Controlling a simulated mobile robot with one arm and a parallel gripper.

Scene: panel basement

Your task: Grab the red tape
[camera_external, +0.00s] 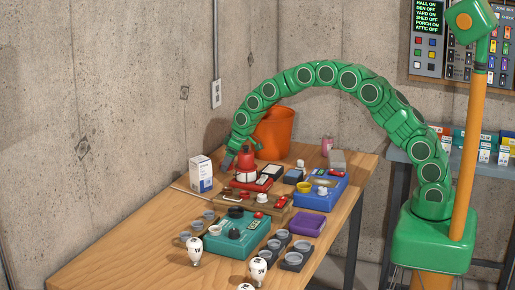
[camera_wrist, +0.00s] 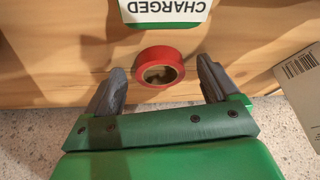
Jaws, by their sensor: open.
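The red tape (camera_wrist: 160,50) is a round roll lying on the wooden table, its hole facing the wrist camera. In the wrist view it lies between and slightly beyond the tips of my two grey fingers, with a gap on each side. My gripper (camera_wrist: 159,72) is open and empty. In the external view my gripper (camera_external: 230,161) points down over the far part of the table, beside the white box. I cannot make out the tape for certain in that view.
A white box (camera_external: 201,174) stands left of my gripper; a barcoded box (camera_wrist: 300,80) shows at the right in the wrist view. A "CHARGED" label (camera_wrist: 165,10) lies beyond the tape. An orange bucket (camera_external: 273,132) and a teal device (camera_external: 235,235) stand on the table. A concrete wall is close behind.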

